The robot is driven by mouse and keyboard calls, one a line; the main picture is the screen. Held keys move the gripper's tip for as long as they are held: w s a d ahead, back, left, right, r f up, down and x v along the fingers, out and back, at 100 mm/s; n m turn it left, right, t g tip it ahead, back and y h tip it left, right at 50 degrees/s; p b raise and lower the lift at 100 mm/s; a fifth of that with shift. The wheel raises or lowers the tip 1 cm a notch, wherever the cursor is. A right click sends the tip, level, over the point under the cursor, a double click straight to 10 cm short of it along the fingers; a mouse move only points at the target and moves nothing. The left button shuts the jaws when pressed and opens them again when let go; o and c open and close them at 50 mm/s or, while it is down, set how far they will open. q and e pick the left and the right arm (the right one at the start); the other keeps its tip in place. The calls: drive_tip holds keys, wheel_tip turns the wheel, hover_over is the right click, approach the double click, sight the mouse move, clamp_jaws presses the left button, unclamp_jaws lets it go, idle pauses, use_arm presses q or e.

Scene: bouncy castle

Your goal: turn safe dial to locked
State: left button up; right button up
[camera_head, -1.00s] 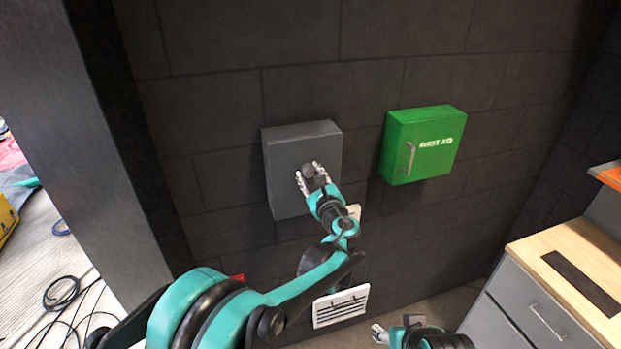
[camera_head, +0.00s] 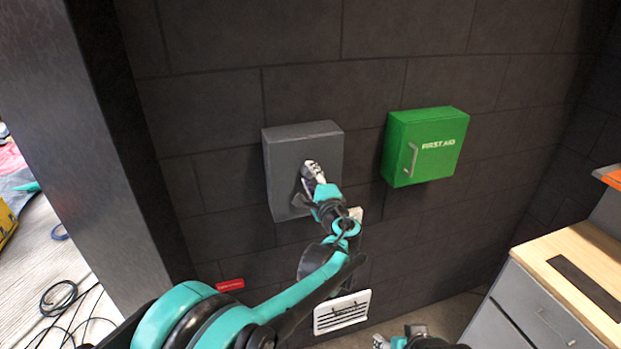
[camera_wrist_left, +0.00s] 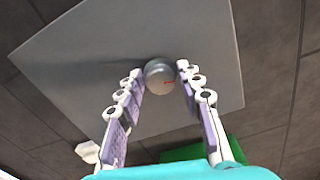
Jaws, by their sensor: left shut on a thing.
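The grey safe (camera_head: 290,149) is a box on the dark wall, left of centre in the head view. My left gripper (camera_head: 309,169) is at the front of the safe and hides the dial in the head view. In the wrist view its fingers (camera_wrist_left: 160,80) stand on either side of the dial, shut on it. My right gripper (camera_head: 384,342) is low at the bottom edge of the head view, and its jaws are too cut off to judge.
A green first aid box (camera_head: 428,146) hangs on the wall to the right of the safe. A white vent (camera_head: 341,312) is low on the wall. A wood-topped drawer cabinet (camera_head: 575,270) stands at the right. A dark pillar (camera_head: 95,140) is on the left.

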use_arm(q)
drive_tip(key=shift+f+n, duration=0.1)
drive_tip(key=shift+n, duration=1)
drive_tip(key=o, duration=1.1)
drive_tip(key=shift+o, duration=0.2)
drive_tip(key=v, duration=1.2)
